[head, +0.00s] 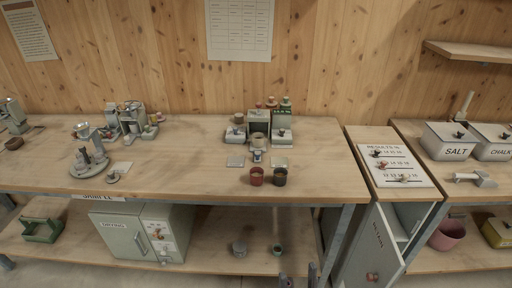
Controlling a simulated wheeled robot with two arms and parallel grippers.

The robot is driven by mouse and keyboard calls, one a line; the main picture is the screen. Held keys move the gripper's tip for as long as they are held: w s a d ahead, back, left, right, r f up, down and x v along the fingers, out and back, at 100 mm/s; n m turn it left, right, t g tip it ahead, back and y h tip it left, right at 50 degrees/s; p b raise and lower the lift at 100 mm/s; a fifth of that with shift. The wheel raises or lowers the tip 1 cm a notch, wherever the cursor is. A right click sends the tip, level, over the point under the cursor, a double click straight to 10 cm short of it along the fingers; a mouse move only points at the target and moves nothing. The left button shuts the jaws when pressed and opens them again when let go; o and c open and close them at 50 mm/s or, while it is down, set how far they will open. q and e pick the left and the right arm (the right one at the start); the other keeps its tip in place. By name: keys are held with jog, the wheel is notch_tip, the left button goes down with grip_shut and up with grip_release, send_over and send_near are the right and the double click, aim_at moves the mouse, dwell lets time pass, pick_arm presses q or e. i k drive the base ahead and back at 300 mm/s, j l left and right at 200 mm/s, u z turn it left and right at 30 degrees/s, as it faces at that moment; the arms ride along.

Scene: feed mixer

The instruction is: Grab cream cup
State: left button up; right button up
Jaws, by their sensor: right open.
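A small cream-beige cup (257,142) appears to stand in front of the grey box-shaped device at the back middle of the wooden table; it is small and hard to make out. A red cup (256,177) and a dark cup (280,178) stand side by side nearer the table's front edge. My right gripper (312,275) shows only as dark fingertips at the bottom edge, open and empty, in front of the table and well away from the cups. My left gripper is not in view.
The table (205,180) has free room left and right of the cups. A grey device on a round base (89,168) stands at left. A narrow cabinet (372,235) with a results board (395,165) stands right. The lower shelf holds a drying box (125,240).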

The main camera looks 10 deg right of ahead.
aim_at(258, 141)
jog(key=i+j+z, duration=0.1)
jog(key=j, duration=0.25)
jog(key=i+j+z, duration=0.15)
jog(key=i+j, duration=0.15)
jog(key=i+j+z, duration=0.1)
jog(key=j, duration=0.4)
jog(key=i+j+z, duration=0.1)
jog(key=j, duration=0.3)
jog(key=i, duration=0.1)
